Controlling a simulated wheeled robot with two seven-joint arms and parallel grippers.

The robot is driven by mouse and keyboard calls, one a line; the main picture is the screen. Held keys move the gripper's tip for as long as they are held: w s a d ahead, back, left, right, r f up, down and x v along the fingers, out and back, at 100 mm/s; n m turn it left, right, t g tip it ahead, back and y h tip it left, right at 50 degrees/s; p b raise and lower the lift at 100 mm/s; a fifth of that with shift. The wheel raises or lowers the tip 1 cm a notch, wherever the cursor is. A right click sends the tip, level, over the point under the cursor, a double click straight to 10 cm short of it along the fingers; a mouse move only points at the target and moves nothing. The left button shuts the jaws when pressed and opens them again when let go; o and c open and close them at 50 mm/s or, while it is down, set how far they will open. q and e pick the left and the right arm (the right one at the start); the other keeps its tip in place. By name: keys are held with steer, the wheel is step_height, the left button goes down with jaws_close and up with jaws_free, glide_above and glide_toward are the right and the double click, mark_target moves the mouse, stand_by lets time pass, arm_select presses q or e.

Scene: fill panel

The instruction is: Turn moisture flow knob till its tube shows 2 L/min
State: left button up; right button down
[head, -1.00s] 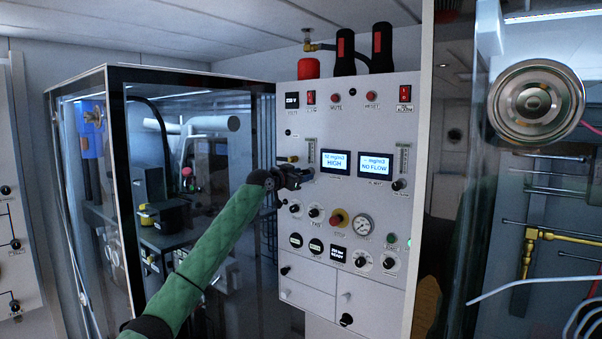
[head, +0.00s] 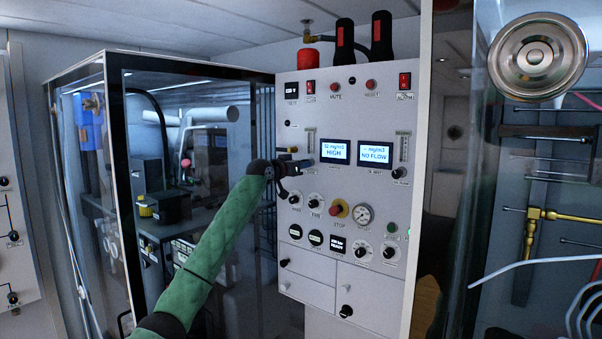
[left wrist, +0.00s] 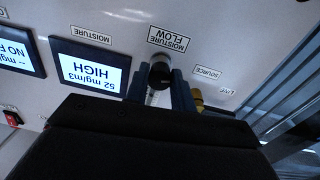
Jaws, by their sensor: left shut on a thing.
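The moisture flow knob (left wrist: 160,72) is a dark, round knob below its MOISTURE FLOW label in the upside-down left wrist view. My left gripper (left wrist: 160,88) is shut on it, with a blue finger on each side. In the head view my left gripper (head: 303,164) is at the panel, left of the lit screen, and hides the knob. The moisture flow tube (head: 310,144) stands just above the gripper; its reading is too small to make out. The moisture screen (head: 335,151) reads 52 mg/m3 HIGH. My right gripper is not in view.
A second screen (head: 375,154) reads NO FLOW, with another tube (head: 403,149) and a black knob (head: 399,173) to its right. A yellow fitting (left wrist: 197,100) is close beside the fingers. A red stop button (head: 338,210) and a gauge (head: 362,215) are lower on the panel.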

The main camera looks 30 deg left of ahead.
arm_select(q)
steer(key=shift+r+n, duration=0.1)
steer(key=shift+n, duration=0.6)
steer(key=o, duration=1)
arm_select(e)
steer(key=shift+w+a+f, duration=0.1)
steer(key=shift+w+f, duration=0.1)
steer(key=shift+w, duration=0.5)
arm_select(q)
steer(key=shift+s+a+b, duration=0.15)
steer(key=shift+s+b, duration=0.7)
steer(key=shift+s, duration=0.45)
steer(key=shift+s+a+b, duration=0.2)
steer(key=shift+s+b, duration=0.65)
steer(key=shift+s, duration=0.45)
steer(key=shift+s+a+b, duration=0.15)
steer(key=shift+s+b, duration=0.7)
steer(key=shift+s, duration=0.45)
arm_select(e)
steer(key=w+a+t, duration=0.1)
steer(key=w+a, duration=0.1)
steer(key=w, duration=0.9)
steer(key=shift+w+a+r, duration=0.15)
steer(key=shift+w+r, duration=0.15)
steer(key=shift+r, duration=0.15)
